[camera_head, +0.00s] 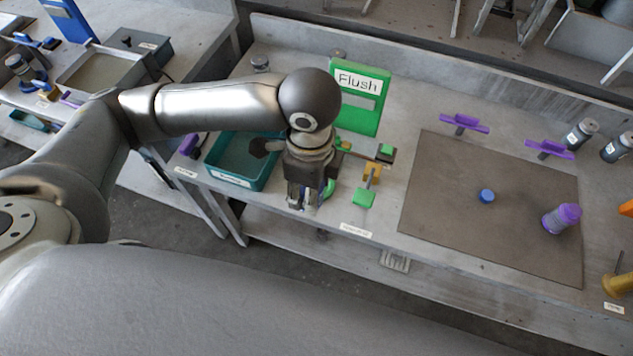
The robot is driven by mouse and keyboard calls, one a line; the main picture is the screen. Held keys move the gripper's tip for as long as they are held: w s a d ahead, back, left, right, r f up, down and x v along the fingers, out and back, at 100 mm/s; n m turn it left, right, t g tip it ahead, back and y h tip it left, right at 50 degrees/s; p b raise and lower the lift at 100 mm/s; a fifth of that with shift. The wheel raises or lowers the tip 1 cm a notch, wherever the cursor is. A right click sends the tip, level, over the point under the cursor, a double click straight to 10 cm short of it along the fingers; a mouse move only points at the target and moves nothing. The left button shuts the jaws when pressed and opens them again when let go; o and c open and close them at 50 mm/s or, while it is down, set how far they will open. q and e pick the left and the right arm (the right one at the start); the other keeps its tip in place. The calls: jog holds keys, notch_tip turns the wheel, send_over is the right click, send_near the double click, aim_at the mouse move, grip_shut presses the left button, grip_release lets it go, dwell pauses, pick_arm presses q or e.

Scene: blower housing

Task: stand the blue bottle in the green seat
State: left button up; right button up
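My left gripper (302,201) points down over the bench's front edge, right of a teal tray. Its fingertips are small and dark, and I cannot tell whether they are parted or hold anything. A small blue round thing (487,195) sits on the brown mat, well to the right of the gripper. It may be a cap or the top of the blue bottle; no full blue bottle is clear. A green curved part (330,188) shows just right of the gripper, partly hidden by it. I cannot tell if it is the green seat. My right gripper is not in view.
A green "Flush" sign (360,100) stands behind the gripper. A fixture with a green pad (363,198) is to its right. The teal tray (228,182) is to its left. A purple-topped bottle (562,219) is on the mat (440,215), whose left part is bare.

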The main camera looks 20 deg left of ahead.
pick_arm(q)
jog(key=s+d+f+m, duration=0.15)
jog(key=d+m, duration=0.25)
jog(key=m, duration=0.4)
jog(key=w+a+f, duration=0.2)
jog(key=w, duration=0.1)
jog(key=w+a+f+p, duration=0.1)
jog(key=w+f, duration=0.2)
jog(key=w, duration=0.1)
jog(key=w+a+f+p, duration=0.1)
jog(key=w+a+f, duration=0.1)
jog(key=w+f, duration=0.1)
jog(key=shift+w+a+f, duration=0.15)
jog(key=shift+w+a, duration=0.2)
jog(key=shift+w, duration=0.35)
jog(key=shift+w+a+f, duration=0.1)
jog(key=shift+w+f, duration=0.2)
jog(key=shift+f, duration=0.1)
notch_tip(320, 180, down, 3)
jog(key=shift+w+a+r+p, duration=0.1)
jog(key=shift+w+p, duration=0.05)
jog(key=shift+p, duration=0.6)
jog(key=shift+f, duration=0.4)
jog(key=shift+f, duration=0.1)
